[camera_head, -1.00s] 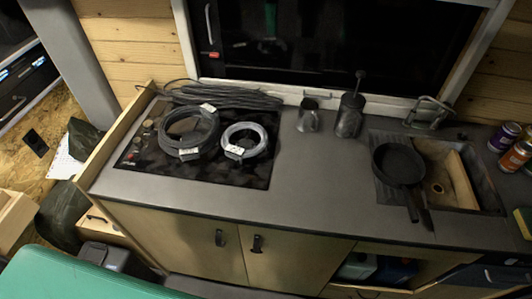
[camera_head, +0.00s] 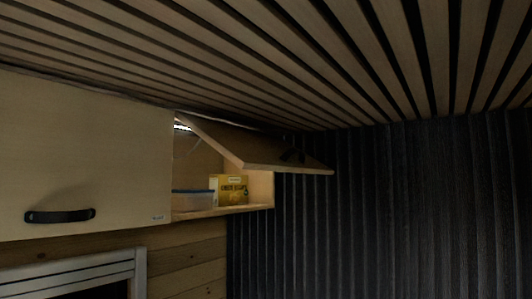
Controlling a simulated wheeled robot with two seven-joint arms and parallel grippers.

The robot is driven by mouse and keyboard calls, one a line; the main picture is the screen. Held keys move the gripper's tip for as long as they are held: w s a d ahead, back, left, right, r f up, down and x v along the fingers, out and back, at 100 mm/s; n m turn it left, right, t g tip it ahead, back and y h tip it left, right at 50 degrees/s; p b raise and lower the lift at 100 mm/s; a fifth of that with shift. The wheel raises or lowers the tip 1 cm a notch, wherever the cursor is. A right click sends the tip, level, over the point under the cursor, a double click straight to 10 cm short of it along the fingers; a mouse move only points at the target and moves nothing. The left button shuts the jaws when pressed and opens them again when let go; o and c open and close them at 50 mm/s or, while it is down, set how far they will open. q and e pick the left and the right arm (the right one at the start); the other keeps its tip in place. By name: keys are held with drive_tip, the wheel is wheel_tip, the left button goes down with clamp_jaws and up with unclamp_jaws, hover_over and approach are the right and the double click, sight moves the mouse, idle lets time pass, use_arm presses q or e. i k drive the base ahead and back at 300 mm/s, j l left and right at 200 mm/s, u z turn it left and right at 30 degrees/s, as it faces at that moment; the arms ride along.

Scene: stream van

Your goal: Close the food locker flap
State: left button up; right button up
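The food locker flap (camera_head: 250,148) is a wooden panel hinged along its top edge. Neither of my grippers is in view.
A closed wooden cupboard (camera_head: 85,150) with a black handle (camera_head: 60,216) stands left of the locker. The slatted ceiling (camera_head: 270,60) is close above the flap. A dark ribbed wall (camera_head: 400,220) fills the right. A light window frame (camera_head: 70,275) shows at lower left.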

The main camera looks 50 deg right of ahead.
sight(248, 149)
drive_tip(key=z, duration=1.55)
